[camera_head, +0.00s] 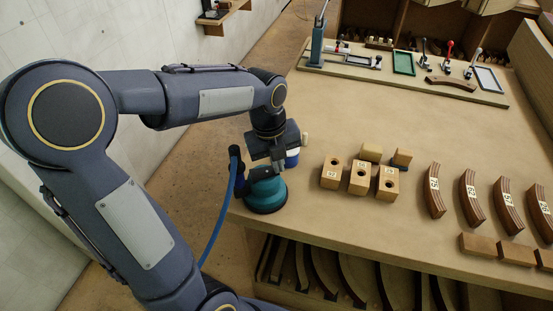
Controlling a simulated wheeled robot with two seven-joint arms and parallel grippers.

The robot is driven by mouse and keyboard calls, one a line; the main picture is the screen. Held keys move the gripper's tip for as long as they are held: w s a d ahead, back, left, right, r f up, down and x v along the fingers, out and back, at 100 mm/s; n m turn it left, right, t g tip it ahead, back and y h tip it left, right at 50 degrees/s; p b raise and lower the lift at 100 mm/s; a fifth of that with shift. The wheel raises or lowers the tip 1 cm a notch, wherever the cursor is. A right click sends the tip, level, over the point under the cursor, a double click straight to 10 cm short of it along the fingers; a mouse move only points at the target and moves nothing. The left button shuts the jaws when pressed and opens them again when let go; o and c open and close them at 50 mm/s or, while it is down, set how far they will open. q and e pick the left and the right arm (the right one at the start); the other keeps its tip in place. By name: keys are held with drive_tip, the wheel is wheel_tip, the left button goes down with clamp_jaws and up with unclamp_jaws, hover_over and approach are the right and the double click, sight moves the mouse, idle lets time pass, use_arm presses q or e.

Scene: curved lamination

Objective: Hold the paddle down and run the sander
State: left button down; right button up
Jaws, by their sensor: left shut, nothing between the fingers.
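The sander (266,194) is a teal, round-bodied tool with a dark base. It sits upright on the bench (330,230) at its left front corner. A blue hose (216,222) runs from its dark handle down over the bench edge. My left gripper (278,168) points down right over the top of the sander, with its fingers shut and nothing between them. The gripper hides the top of the sander, so the paddle cannot be made out, and I cannot tell whether the fingers touch it. My right gripper is out of view.
Curved laminated pieces (472,198) lie further right. A board with clamps (400,72) is at the back. The bench middle is clear.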

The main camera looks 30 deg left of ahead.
use_arm(q)
drive_tip(key=shift+r, duration=0.15)
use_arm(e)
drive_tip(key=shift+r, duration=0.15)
use_arm(q)
drive_tip(key=shift+r+p, duration=0.7)
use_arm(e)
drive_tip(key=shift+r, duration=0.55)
